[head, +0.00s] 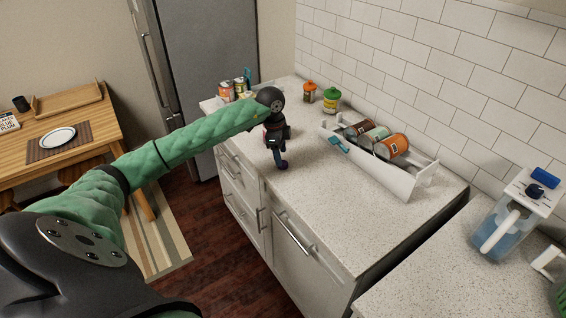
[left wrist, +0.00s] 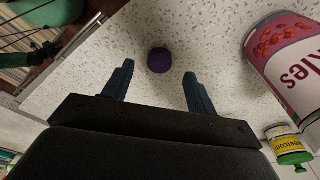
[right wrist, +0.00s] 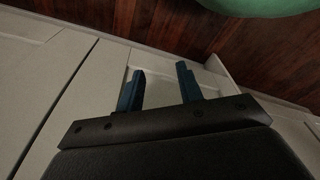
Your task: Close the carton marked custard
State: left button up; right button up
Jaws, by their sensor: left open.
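I cannot make out a carton marked custard in any view. My left gripper (head: 281,160) is over the counter near its front edge, pointing down, open and empty. In the left wrist view its fingers (left wrist: 159,74) are apart, with a small purple ball (left wrist: 160,60) beyond the tips. The ball also shows beside the fingertips in the head view (head: 284,165); I cannot tell if they touch. My right gripper (right wrist: 160,74) shows only in its own wrist view, open and empty, by pale cabinet fronts.
A white tray (head: 405,186) holding several cans lies on the counter (head: 310,205). Behind stand an orange-lidded jar (head: 309,92) and a green-lidded yellow jar (head: 331,100). Cans (head: 226,90) crowd the far left corner. The middle counter is mostly clear.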

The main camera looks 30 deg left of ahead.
pick_arm(q)
jog(key=shift+w+d+f+p, duration=0.15)
jog(key=shift+f+p, duration=0.25)
jog(key=shift+f, duration=0.45)
jog(key=shift+d+f+p, duration=0.15)
jog(key=shift+f+p, duration=0.2)
jog(key=shift+f, duration=0.45)
pick_arm(e)
jog(key=f, duration=0.1)
jog(key=s+d+f, duration=0.1)
jog(key=f, duration=0.1)
jog(key=shift+s+d+f, duration=0.25)
jog(key=shift+s+d, duration=0.1)
jog(key=shift+s, duration=0.05)
pick_arm(q)
jog(key=shift+c, duration=0.2)
jog(key=c, duration=1)
pick_arm(e)
jog(key=shift+d, duration=0.1)
